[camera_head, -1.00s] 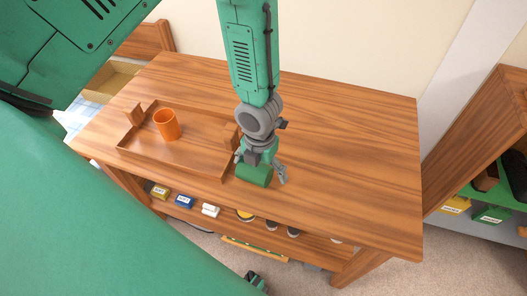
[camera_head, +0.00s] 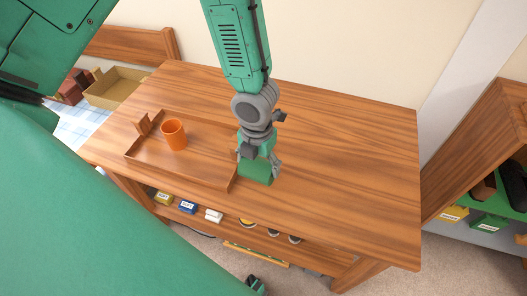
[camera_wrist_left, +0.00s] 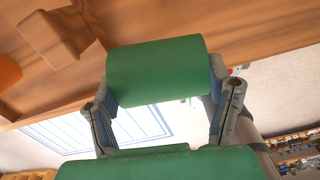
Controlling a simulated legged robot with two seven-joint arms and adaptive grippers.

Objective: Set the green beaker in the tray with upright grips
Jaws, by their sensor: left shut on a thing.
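The green beaker (camera_head: 256,171) is at the right end of the wooden tray (camera_head: 185,168), just outside it or by its right wall. My left gripper (camera_head: 258,157) is shut on the beaker from above. In the left wrist view the beaker (camera_wrist_left: 155,72) lies between the two fingers. I cannot tell whether its base touches the table. The tray's left upright grip (camera_head: 143,122) shows clearly; its right grip is mostly hidden behind my gripper. An orange cup (camera_head: 173,134) stands in the left part of the tray.
The wooden table (camera_head: 345,165) is clear to the right of my gripper. The tray floor right of the cup is bare. Small labelled boxes (camera_head: 187,207) sit on the shelf below. An open cardboard box (camera_head: 114,88) stands behind, at the left.

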